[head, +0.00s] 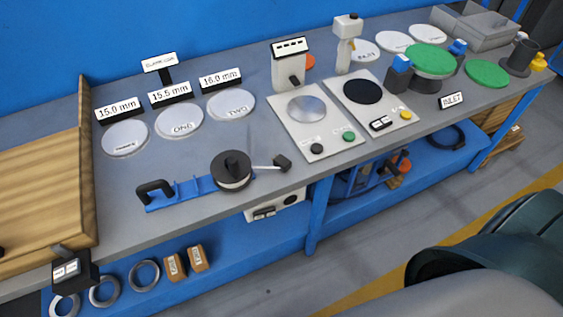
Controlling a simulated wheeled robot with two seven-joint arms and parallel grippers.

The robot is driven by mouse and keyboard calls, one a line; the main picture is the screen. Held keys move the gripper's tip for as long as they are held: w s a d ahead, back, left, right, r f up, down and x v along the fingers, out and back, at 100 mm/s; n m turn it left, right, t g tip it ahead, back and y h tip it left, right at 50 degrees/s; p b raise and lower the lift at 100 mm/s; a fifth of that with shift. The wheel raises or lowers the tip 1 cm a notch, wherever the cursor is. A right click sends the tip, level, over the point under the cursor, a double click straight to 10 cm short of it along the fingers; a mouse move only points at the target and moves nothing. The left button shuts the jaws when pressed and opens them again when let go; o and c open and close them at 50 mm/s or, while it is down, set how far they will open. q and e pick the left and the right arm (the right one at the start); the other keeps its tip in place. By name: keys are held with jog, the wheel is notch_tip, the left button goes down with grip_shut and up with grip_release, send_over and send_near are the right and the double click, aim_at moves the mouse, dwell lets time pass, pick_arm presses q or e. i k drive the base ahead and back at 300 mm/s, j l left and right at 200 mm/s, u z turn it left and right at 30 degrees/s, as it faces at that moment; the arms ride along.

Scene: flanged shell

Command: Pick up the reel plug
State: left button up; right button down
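No label names the reel plug, so I cannot tell for sure which thing it is. A black-topped round piece with a pale band (232,168) looks reel-like. It sits at the blue fixture (185,190) near the bench's front edge, with a black handle to its left and a short lever to its right. A dark grey flanged cylinder (521,56) stands upright at the far right of the bench and could also be a plug. Neither gripper shows in the head view.
The lower blue shelf (225,275) holds rings and small brown blocks.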

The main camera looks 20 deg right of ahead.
aim_at(280, 160)
jog(key=l+u, duration=0.3)
jog(key=l, duration=0.75)
jog(key=l+u, duration=0.3)
jog(key=l, duration=0.75)
